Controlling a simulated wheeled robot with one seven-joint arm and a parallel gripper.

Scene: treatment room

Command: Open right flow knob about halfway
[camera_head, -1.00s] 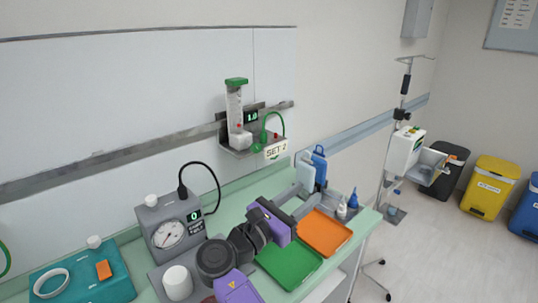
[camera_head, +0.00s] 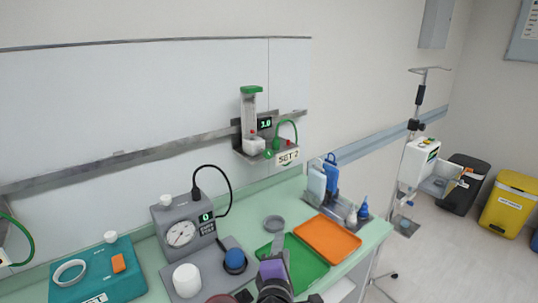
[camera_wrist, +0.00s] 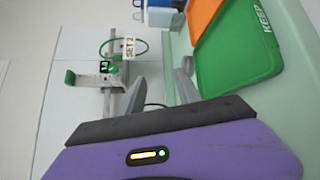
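In the wrist view the unit (camera_wrist: 88,80) appears sideways, left of the fingers. My gripper (camera_wrist: 160,78) is open and empty, its two grey fingers apart. In the head view my gripper (camera_head: 278,243) is over the green tray, below and away from the unit.
A green tray (camera_head: 312,272) and an orange tray (camera_head: 328,240) lie on the counter. A gauge box (camera_head: 183,228) with a black cable, a white cylinder (camera_head: 187,280) and a teal box (camera_head: 95,275) stand left. Bottles (camera_head: 330,175) stand right. The wall above the trays is clear.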

